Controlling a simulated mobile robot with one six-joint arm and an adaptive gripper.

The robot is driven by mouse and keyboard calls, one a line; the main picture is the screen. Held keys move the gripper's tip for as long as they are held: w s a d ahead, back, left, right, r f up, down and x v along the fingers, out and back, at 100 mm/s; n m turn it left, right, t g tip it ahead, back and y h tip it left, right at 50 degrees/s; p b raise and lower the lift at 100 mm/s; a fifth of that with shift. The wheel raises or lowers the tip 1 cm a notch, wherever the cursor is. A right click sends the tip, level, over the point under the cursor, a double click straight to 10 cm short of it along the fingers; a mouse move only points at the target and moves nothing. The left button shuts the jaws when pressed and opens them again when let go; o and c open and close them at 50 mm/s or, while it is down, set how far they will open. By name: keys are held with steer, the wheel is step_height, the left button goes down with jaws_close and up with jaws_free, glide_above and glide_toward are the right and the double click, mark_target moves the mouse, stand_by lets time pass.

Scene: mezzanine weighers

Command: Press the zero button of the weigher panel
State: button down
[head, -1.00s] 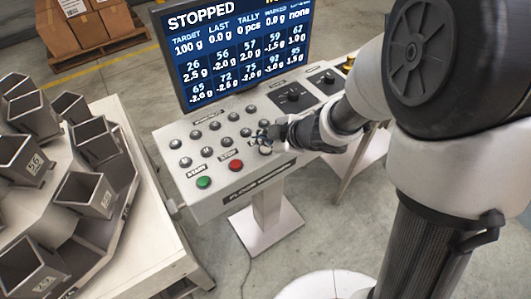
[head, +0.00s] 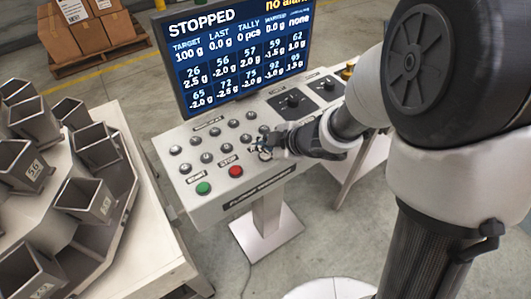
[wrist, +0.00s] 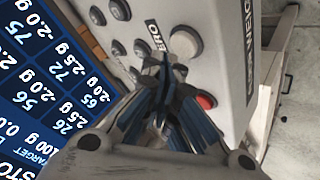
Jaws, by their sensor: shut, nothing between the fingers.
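The weigher panel (head: 185,205) is a pale sloped console under a screen. Its zero button is a large whitish round cap (wrist: 186,45) beside the "ZERO" label (wrist: 153,33) in the wrist view. In the head view the zero button (head: 265,155) is mostly hidden by my gripper (head: 262,146). My gripper is shut and empty.
The screen (head: 235,50) reads STOPPED, with 0.0 g last. Several dark buttons, a green button (head: 203,188) and a red button (head: 235,171) are on the panel. Dark knobs (head: 293,99) are at right. A bucket weigher (head: 95,145) stands left; cartons (head: 90,30) lie behind.

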mark_target(264, 156)
stand_by(0.4)
steer(key=shift+f, duration=0.45)
steer(key=shift+f+b, duration=0.4)
steer(key=shift+b, duration=0.2)
stand_by(0.4)
steer(key=shift+r, duration=0.1)
steer(key=shift+r+p, duration=0.75)
steer(key=shift+p, duration=0.25)
step_height(264, 156, up, 5)
steer(key=p, duration=0.5)
steer(key=shift+r, duration=0.1)
